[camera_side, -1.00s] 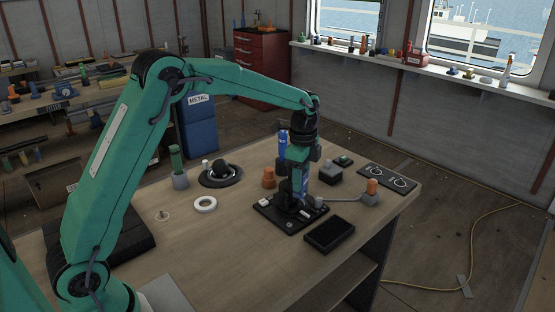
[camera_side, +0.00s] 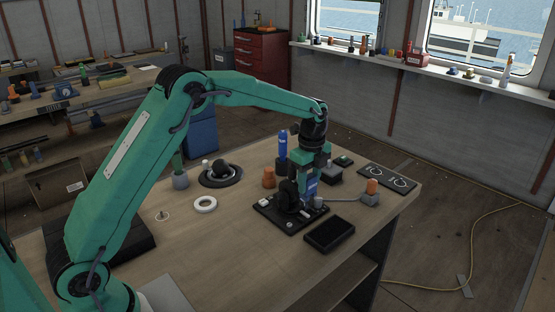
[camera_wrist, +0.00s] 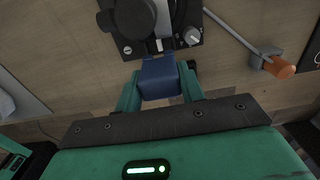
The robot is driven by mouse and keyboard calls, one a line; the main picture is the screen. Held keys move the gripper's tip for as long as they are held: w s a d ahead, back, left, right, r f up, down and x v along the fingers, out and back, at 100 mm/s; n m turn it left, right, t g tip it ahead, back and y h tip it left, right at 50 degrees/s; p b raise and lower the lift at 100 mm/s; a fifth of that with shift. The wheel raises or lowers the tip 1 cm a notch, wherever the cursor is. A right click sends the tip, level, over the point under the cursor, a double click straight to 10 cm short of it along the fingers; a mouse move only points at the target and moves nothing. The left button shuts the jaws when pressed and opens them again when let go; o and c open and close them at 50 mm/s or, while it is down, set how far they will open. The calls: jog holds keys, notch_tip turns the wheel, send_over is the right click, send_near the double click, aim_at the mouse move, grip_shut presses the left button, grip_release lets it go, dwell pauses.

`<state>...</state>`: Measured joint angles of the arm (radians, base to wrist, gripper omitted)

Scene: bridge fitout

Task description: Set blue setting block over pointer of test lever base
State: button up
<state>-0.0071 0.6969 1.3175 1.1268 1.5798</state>
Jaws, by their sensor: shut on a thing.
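The blue setting block (camera_wrist: 160,78) is held between the two green fingers of my gripper (camera_wrist: 160,92) in the wrist view. In the side view the blue block (camera_side: 310,188) hangs below my gripper (camera_side: 309,182), at the right side of the test lever base (camera_side: 287,222). The base is a black plate with a dark rounded upright part (camera_side: 288,193), which stands left of the block. In the wrist view the base (camera_wrist: 184,48) lies just beyond the block, with a pale narrow piece, perhaps the pointer, at the block's far edge. Contact between block and base cannot be told.
A black tray (camera_side: 329,234) lies in front of the base. A rod runs right from the base to an orange-topped block (camera_side: 371,190). An orange piece (camera_side: 269,178) and a blue bottle (camera_side: 282,146) stand behind. A white ring (camera_side: 205,205) lies left, with clear tabletop around it.

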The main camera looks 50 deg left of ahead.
aim_at(308, 194)
jog(key=shift+f, duration=0.2)
jog(key=shift+f, duration=2.15)
jog(key=shift+f, duration=0.25)
jog(key=shift+f, duration=0.7)
jog(key=shift+f, duration=0.45)
dwell(0.4)
jog(key=o, duration=1.3)
jog(key=shift+o, duration=0.2)
jog(key=shift+r, duration=0.2)
jog(key=shift+r, duration=3.75)
